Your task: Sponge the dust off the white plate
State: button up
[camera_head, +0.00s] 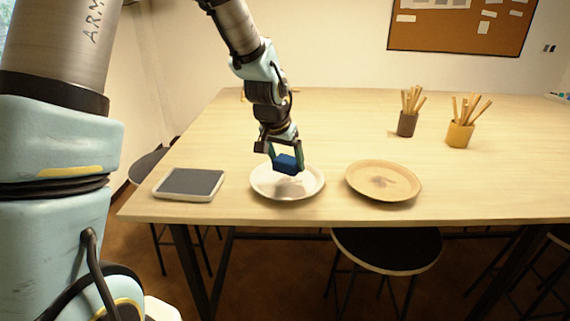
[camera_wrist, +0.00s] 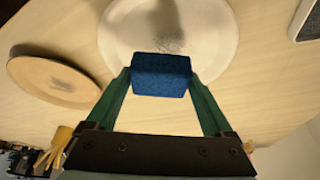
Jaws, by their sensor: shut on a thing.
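My gripper (camera_head: 286,162) is shut on a blue sponge (camera_head: 288,163), held between the two green fingers. The sponge also shows in the wrist view (camera_wrist: 161,75). The white plate (camera_head: 262,190) lies on the table, below the sponge in the head view. In the wrist view the white plate (camera_wrist: 222,30) has a grey patch of dust (camera_wrist: 168,43) near its middle, partly hidden behind the sponge. I cannot tell for certain whether the sponge touches the plate; it looks a little above it.
A tan plate (camera_head: 384,196) with a dark smudge lies right of the white plate. A grey-topped tray (camera_head: 189,182) lies to the left. A brown cup (camera_head: 406,124) and a yellow cup (camera_head: 459,135) hold sticks farther back.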

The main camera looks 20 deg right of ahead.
jog(key=shift+r+p, duration=1.05)
jog(key=shift+r, duration=0.7)
